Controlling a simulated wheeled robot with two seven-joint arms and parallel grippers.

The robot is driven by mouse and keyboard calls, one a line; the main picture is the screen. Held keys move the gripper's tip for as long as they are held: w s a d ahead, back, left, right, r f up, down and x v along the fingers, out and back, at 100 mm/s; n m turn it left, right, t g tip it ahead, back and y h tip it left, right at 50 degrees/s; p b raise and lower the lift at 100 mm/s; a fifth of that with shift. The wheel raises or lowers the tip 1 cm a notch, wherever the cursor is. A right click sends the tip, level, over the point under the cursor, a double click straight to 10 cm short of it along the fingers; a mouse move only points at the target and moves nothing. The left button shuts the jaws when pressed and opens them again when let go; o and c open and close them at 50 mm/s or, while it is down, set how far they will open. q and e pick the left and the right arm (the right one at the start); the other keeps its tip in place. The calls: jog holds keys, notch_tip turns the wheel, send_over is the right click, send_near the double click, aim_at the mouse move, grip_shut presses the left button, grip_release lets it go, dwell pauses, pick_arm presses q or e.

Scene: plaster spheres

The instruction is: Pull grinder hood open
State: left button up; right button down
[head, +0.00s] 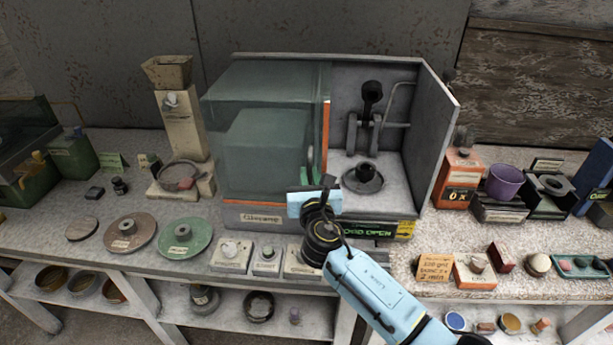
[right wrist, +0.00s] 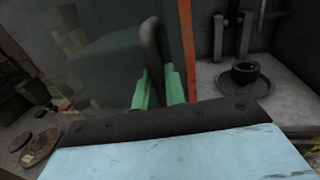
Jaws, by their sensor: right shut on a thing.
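The grinder (head: 435,130) is a grey cabinet with a clear greenish hood (head: 225,110) edged in orange. The hood covers the left part. The right part is uncovered and shows a dark spindle above a small round plate (head: 362,180). My right gripper (head: 312,165) is at the hood's front, by the orange edge. In the right wrist view, its green fingers (right wrist: 159,88) are shut on the dark upright handle (right wrist: 153,45) of the hood (right wrist: 100,60). The gripper's palm hides the handle's lower end. My left gripper is not in view.
Brown and green discs (head: 181,238) lie left on the bench (head: 60,222). Small labelled blocks (head: 231,255) stand along the front edge. A purple cup (head: 504,182) and an orange box (head: 458,178) stand right of the cabinet. A green "open" text strip shows below the cabinet opening.

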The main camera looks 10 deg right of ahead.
jog(key=shift+a, duration=0.1)
jog(key=c, duration=1.5)
grip_release()
jog(key=shift+c, duration=0.2)
jog(key=s, duration=1.3)
jog(key=shift+s+p, duration=0.2)
jog(key=shift+p, duration=0.1)
jog(key=shift+a, duration=0.1)
